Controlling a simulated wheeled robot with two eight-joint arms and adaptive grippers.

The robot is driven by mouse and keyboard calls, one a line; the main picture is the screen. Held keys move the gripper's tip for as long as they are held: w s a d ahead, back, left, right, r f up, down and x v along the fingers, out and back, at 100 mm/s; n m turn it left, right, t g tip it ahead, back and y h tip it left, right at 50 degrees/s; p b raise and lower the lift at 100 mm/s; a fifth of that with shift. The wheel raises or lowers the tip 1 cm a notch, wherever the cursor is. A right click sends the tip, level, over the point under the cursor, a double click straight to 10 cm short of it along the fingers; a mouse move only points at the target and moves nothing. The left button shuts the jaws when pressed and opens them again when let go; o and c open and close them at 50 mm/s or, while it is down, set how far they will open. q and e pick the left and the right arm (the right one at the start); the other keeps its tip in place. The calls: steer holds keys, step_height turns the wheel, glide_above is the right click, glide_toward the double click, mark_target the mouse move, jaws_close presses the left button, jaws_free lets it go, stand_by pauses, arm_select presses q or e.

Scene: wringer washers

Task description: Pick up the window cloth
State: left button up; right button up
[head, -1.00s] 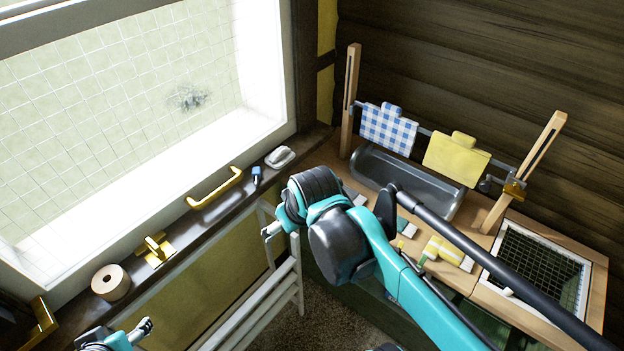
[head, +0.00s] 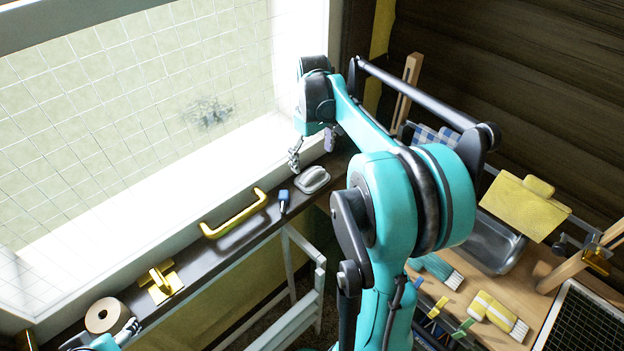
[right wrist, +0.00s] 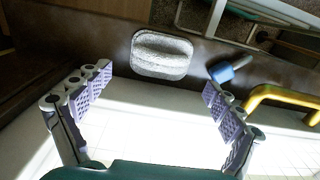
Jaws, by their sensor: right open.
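A small blue object (head: 283,200) and a yellow handle (head: 234,213) are beside the cloth on the sill (head: 215,255). A tape-like roll (head: 104,316) is farther left. A white rack (head: 300,310) stands below.

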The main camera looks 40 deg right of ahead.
mark_target(312, 172)
step_height(312, 172, down, 5)
steer(key=shift+a+r+b, duration=0.1)
steer(key=shift+b, duration=1)
steer(key=c, duration=1.2)
steer(key=shift+c, duration=0.2)
steer(key=shift+r, duration=0.1)
step_height(312, 172, up, 4)
steer(key=shift+f+p, duration=0.1)
steer(key=shift+p, duration=1.05)
steer(key=s+r+p, duration=0.4)
steer(key=s+r, duration=0.3)
steer(key=s, duration=0.4)
steer(key=shift+s+d, duration=0.25)
steer(key=shift+s, duration=0.05)
